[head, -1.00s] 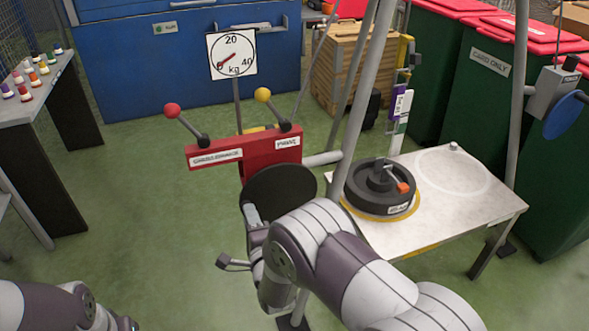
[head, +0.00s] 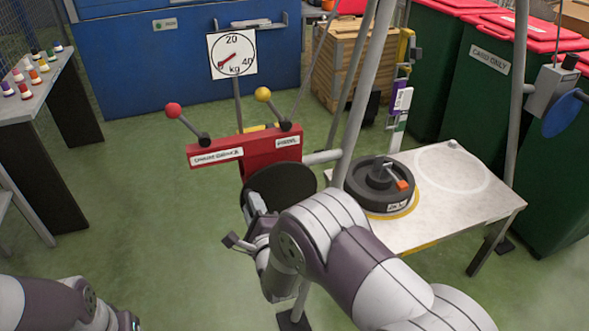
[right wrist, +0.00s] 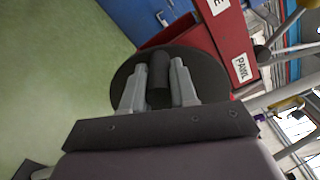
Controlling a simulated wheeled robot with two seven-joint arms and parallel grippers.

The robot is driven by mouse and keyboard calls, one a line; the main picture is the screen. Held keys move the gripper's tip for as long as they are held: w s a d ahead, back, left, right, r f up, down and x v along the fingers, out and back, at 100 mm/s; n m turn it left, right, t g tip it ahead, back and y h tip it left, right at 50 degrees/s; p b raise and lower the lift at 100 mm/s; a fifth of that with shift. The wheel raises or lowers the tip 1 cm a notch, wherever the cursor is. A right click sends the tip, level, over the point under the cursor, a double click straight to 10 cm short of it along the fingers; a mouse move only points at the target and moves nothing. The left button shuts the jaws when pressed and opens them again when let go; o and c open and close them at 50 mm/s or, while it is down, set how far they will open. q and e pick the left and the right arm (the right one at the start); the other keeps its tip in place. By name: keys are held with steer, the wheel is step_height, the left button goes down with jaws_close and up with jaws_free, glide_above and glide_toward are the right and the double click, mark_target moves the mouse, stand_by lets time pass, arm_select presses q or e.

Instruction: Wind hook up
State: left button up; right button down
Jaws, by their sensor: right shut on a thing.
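The red winch housing (head: 245,154) stands on the tripod frame, with a black round disc (head: 280,188) on its near side. My right gripper (head: 256,204) is at this disc. In the right wrist view, its two fingers (right wrist: 160,82) are shut on a dark cylindrical crank handle (right wrist: 158,84) in front of the disc (right wrist: 208,75). A black round weight (head: 380,186) with an orange piece on top sits on the white table (head: 450,215). I cannot make out the hook clearly. My left arm shows at the lower left, its gripper out of view.
A red-knobbed lever (head: 188,122) and a yellow-knobbed lever (head: 273,108) rise from the housing. A dial gauge (head: 232,55) stands behind, its needle near the low end. Grey tripod legs (head: 362,85) rise beside the table. Green floor is free at left.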

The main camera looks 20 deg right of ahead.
steer(key=shift+w+r, duration=0.1)
steer(key=shift+r, duration=0.15)
steer(key=d+r+m, duration=0.1)
steer(key=r+m, duration=0.1)
steer(key=m, duration=0.1)
steer(key=shift+d+p, duration=0.2)
steer(key=shift+p, duration=0.1)
steer(key=shift+d+r+m, duration=0.1)
steer(key=shift+m, duration=0.2)
steer(key=d+m, duration=0.1)
steer(key=r+m, duration=0.1)
steer(key=m, duration=0.1)
steer(key=shift+d+r, duration=0.2)
steer(key=shift+d, duration=0.2)
steer(key=shift+d+r+m, duration=0.1)
steer(key=shift+d+m, duration=0.1)
steer(key=shift+m, duration=0.1)
steer(key=shift+d+r+m, duration=0.25)
steer(key=shift+d+m, duration=0.4)
steer(key=shift+m, duration=0.25)
steer(key=shift+d+r+m, duration=0.2)
steer(key=shift+d+m, duration=0.45)
steer(key=shift+m, duration=0.25)
